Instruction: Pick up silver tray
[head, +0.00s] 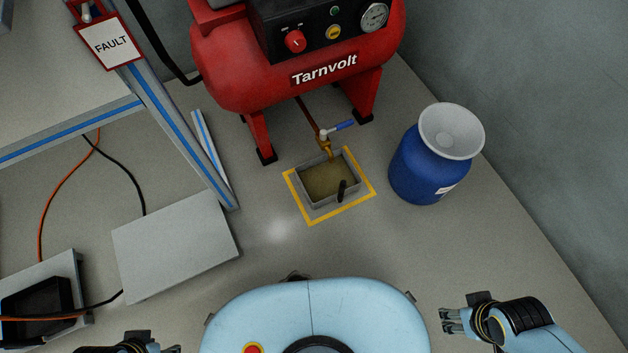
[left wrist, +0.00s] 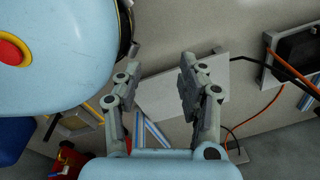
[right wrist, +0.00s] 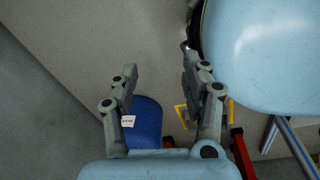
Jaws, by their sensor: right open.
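The silver tray (head: 325,202) is a small grey open box with murky brownish contents. It sits on the floor inside a yellow outline, below a brass valve with a blue lever. A short dark piece shows at its near right side. The tray also shows small in the left wrist view (left wrist: 76,122); a finger partly hides its area in the right wrist view. My right gripper (head: 446,321) is open and empty, right of my body and well apart from the tray. My left gripper (left wrist: 157,84) is open and empty; the head view cuts it off at the bottom left.
A red Tarnvolt compressor (head: 325,68) stands behind the tray. A blue drum (head: 413,170) with a pale funnel-like top stands to its right. A flat grey panel (head: 175,247) and cables lie left, near a bench frame (head: 160,100). Floor between tray and my body is clear.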

